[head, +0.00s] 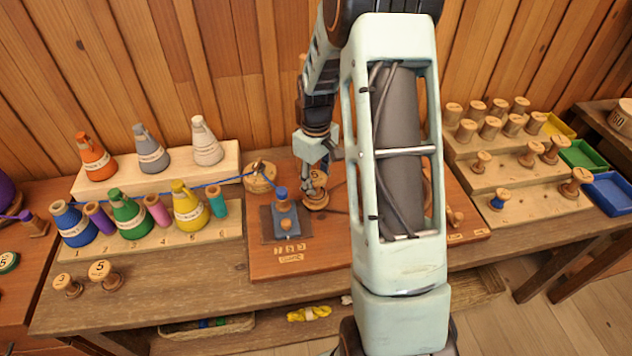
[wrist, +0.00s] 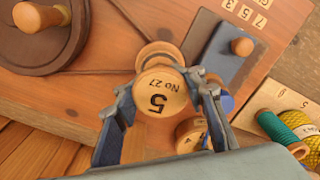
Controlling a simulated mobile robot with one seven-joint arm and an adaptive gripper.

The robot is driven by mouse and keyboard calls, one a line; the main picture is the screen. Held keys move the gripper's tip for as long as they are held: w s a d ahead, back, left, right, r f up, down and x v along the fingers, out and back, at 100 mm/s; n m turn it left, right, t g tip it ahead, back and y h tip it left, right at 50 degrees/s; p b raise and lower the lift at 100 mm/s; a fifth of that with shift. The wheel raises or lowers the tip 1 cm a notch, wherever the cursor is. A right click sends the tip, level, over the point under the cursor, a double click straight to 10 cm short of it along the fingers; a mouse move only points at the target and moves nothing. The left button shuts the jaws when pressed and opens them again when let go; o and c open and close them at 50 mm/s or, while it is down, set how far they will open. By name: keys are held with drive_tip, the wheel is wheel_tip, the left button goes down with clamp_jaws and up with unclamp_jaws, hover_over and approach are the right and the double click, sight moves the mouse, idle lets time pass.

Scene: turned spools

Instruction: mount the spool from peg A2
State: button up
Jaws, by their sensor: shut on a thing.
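My gripper (wrist: 165,88) is shut on a wooden spool (wrist: 160,98), with a finger on each side of its upper disc. The disc is marked "5" and "No 27". A lower wooden flange shows beyond it over the red-brown board. Whether it touches the board or sits on a spindle cannot be told. In the head view the spool (head: 316,179) is upright under my gripper (head: 321,166), left of my arm. Close by is another wooden-topped piece (wrist: 190,132) with blue beside it, partly hidden by a finger. Peg A2 cannot be made out.
The board (head: 320,259) carries a grey-blue block with a knob (head: 285,224). A dark wheel with a knob (wrist: 42,18) is also on it. Thread cones (head: 129,219) stand left. A peg rack (head: 530,203) with several spools and coloured trays stands right. My arm hides the board's middle.

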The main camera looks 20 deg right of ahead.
sight(316, 177)
drive_tip(key=shift+f, duration=0.35)
drive_tip(key=o, duration=1)
drive_tip(key=shift+r, duration=0.1)
drive_tip(key=shift+r+p, duration=3.45)
drive_tip(key=shift+r, duration=2.05)
drive_tip(key=shift+f, duration=0.1)
